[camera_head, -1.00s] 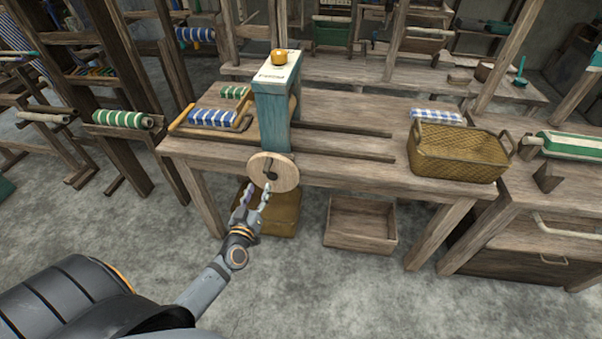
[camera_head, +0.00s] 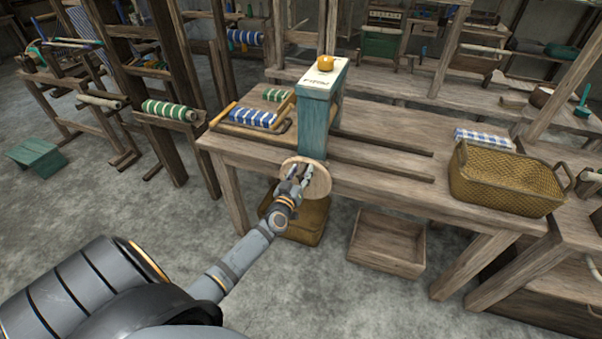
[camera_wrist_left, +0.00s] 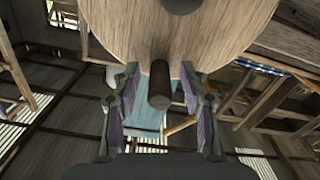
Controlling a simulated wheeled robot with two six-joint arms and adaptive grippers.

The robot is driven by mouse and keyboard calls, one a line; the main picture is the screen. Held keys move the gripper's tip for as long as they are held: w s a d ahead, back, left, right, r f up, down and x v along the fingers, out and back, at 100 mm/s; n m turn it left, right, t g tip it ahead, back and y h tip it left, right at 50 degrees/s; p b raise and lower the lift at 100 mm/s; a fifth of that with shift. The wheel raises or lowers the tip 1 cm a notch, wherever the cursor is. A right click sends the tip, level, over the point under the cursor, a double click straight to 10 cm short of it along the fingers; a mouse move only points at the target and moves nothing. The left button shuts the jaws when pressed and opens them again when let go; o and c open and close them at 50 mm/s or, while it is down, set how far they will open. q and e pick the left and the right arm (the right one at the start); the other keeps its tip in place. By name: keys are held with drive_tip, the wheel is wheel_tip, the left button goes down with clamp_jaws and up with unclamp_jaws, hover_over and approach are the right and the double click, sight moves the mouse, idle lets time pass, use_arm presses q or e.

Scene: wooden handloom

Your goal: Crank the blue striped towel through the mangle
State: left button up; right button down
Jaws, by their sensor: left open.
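The blue striped towel (camera_head: 252,117) lies rolled on a wooden tray left of the mangle (camera_head: 317,115), a teal post-like frame on the bench. The mangle's round wooden crank wheel (camera_head: 319,180) is on its near side, partly covered by my left gripper (camera_head: 297,174). The wheel also fills the top of the left wrist view (camera_wrist_left: 215,30). There the dark crank handle peg (camera_wrist_left: 159,85) stands between the fingers of my left gripper (camera_wrist_left: 158,100), which is open with a gap on both sides. My right gripper is not in view.
A wicker basket (camera_head: 508,180) and a blue checked cloth (camera_head: 484,138) are on the bench's right. A green striped roll (camera_head: 276,95) lies behind the towel. Below the bench are a yellowish container (camera_head: 305,225) and an open wooden box (camera_head: 388,243). The front floor is clear.

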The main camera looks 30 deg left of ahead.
use_arm(q)
clamp_jaws()
idle(0.4)
